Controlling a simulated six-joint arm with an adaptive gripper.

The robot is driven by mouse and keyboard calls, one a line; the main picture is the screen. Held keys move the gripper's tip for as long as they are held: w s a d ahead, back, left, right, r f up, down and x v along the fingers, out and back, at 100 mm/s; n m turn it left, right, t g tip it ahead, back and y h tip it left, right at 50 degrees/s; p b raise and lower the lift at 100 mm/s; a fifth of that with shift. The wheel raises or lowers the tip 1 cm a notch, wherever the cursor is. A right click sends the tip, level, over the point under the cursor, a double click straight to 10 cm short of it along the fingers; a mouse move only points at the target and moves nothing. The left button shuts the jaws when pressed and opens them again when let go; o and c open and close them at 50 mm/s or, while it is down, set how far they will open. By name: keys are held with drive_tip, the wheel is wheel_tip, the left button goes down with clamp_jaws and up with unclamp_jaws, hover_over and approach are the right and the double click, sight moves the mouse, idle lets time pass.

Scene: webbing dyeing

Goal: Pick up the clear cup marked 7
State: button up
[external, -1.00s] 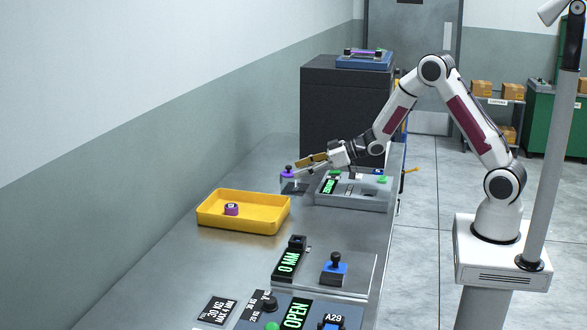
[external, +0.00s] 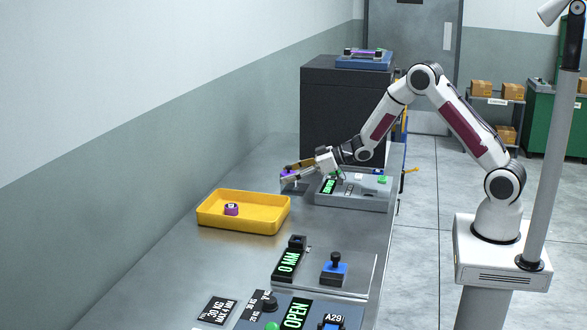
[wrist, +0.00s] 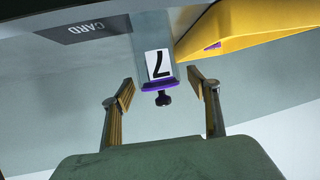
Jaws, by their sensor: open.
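The clear cup marked 7 (wrist: 159,65) appears upside down in the wrist view, with a white label, a purple lid and a black knob. In the external view the cup (external: 289,180) stands beyond the yellow tray, partly hidden by my gripper (external: 297,170). In the wrist view my gripper (wrist: 160,90) is open, with one finger on each side of the lid and knob. Gaps show between the fingers and the cup there, and nothing is held.
A yellow tray (external: 242,226) holding a small purple item (external: 231,209) stands nearer the camera. A grey control box (external: 352,200) is just right of the cup. A dark plate marked CARD (wrist: 84,31) shows in the wrist view. Bare bench lies left of the tray.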

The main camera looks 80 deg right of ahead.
drive_tip(key=shift+w+f, duration=0.1)
drive_tip(key=shift+w, duration=0.15)
idle(0.3)
clamp_jaws()
drive_tip(key=shift+r, duration=5.05)
